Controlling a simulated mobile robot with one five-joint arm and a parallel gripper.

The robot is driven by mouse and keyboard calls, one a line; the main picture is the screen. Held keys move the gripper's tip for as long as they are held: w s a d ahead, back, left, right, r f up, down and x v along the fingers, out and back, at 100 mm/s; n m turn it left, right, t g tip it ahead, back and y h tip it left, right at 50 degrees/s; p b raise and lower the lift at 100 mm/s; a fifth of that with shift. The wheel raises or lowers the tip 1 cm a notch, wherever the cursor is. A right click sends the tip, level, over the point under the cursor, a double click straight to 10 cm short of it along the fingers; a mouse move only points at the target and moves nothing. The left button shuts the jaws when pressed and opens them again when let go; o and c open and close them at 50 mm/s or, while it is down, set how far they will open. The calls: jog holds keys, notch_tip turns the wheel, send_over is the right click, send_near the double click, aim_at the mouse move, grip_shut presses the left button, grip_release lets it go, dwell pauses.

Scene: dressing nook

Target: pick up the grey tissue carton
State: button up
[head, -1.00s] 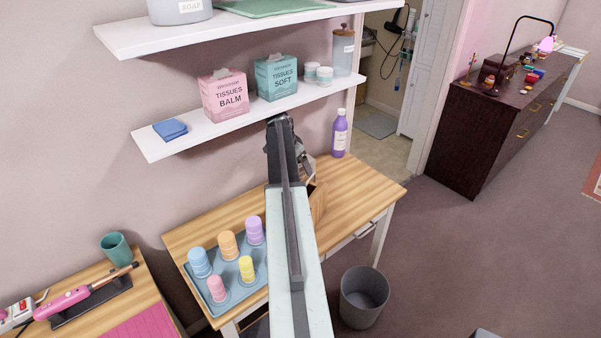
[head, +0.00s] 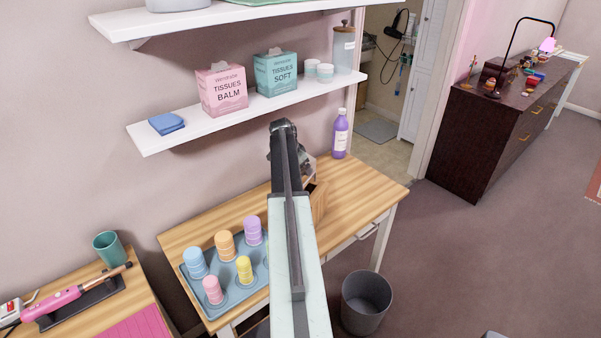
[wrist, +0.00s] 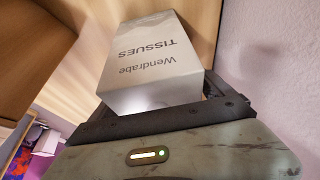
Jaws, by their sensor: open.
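The grey tissue carton (wrist: 155,65) shows large in the wrist view, with "TISSUES" and "Wendrabe" printed upside down on its face. It stands just beyond and between the open jaws of my gripper (wrist: 155,100). I cannot tell whether either jaw touches it. In the head view my gripper (head: 305,165) is mostly hidden behind my own arm, above the desk and below the shelf. I cannot make out the grey carton in the head view.
A wooden holder (head: 319,203) stands on the desk (head: 355,190), partly behind my arm. Pink (head: 222,92) and teal (head: 275,75) tissue cartons stand on the lower shelf (head: 200,128) above. A purple bottle (head: 340,136) is to the right, and a bottle tray (head: 230,285) to the left.

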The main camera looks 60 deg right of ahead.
jog(key=c, duration=1.4)
jog(key=shift+r+p, duration=0.65)
jog(key=shift+p, duration=0.05)
notch_tip(320, 180, up, 4)
jog(key=p, duration=0.3)
jog(key=shift+f, duration=0.25)
jog(key=w+a, duration=0.2)
jog(key=a, duration=0.6)
jog(key=w+a, duration=0.3)
jog(key=a, duration=0.6)
jog(key=shift+w+f, duration=0.35)
jog(key=shift+f, duration=0.05)
